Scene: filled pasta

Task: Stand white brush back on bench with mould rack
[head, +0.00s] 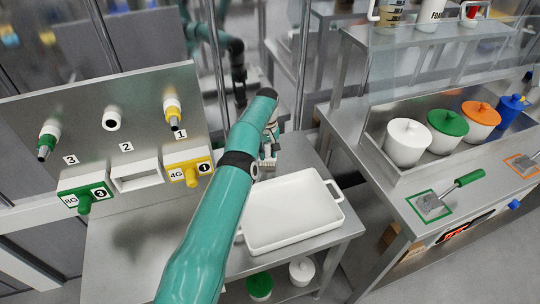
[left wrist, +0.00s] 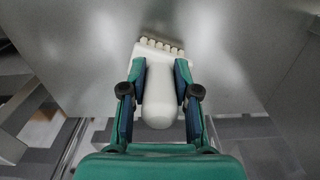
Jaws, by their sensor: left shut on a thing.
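My left gripper (head: 268,150) is above the far part of the metal bench (head: 125,265), beyond the white tray. In the left wrist view my left gripper (left wrist: 159,88) is shut on the white brush (left wrist: 158,100). Its fingers press both sides of the white handle, and the short bristles point away from my palm, in front of a grey metal surface. Whether the brush touches that surface I cannot tell. The mould rack (head: 90,120) is the grey panel at left, with a green holder 3, a yellow holder 1 and an empty white holder 2 (head: 136,175). My right gripper is not in view.
A white tray (head: 290,212) lies on the bench right of my left arm. Green and white lidded pots (head: 260,287) stand below. Bench front left is clear.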

